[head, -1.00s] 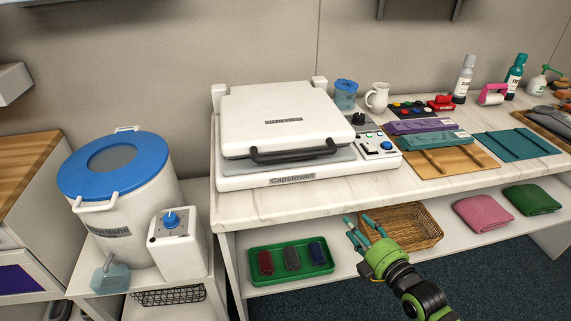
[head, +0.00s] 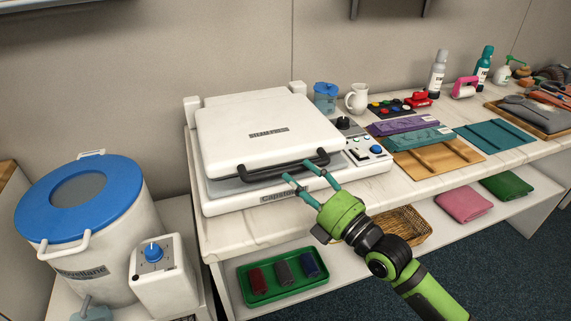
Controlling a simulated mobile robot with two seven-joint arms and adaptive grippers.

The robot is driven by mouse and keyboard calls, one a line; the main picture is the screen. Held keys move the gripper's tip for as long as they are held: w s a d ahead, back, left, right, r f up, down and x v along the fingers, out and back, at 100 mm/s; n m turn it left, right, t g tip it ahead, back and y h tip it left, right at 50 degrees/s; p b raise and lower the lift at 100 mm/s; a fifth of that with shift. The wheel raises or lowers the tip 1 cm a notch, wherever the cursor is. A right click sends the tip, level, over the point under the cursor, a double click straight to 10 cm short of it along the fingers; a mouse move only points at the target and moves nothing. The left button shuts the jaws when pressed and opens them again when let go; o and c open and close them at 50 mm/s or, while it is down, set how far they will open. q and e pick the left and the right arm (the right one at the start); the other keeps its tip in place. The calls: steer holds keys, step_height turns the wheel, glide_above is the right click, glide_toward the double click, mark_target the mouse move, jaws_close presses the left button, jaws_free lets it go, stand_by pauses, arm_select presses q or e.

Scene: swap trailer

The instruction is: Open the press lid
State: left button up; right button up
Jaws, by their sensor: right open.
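The press (head: 215,205) is a white machine on the marble-topped counter. Its white lid (head: 262,140) is down over the grey plate, with a thin gap at the front. A black bar handle (head: 285,168) runs along the lid's front edge. My right gripper (head: 308,180) is open, with its teal fingers just below and in front of the handle's right half, close to it. I cannot tell whether the fingers touch the handle. The fingers hide part of the press's front nameplate. My left gripper is not in view.
A control panel (head: 366,150) with knobs sits at the press's right. Beyond it are a pitcher (head: 357,98), purple and teal pieces on a wooden board (head: 440,160), and bottles. A white drum with a blue lid (head: 75,198) stands left. A green tray (head: 283,290) lies on the lower shelf.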

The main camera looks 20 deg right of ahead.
mark_target(291, 171)
steer(key=x, duration=0.3)
steer(key=shift+w+a+r, duration=0.1)
steer(key=shift+w+a, duration=0.05)
steer(key=shift+w, duration=0.1)
steer(key=shift+w+a+p, duration=0.1)
steer(key=shift+w+p, duration=0.1)
steer(key=shift+p, duration=0.1)
steer(key=shift+w, duration=0.1)
jaws_close()
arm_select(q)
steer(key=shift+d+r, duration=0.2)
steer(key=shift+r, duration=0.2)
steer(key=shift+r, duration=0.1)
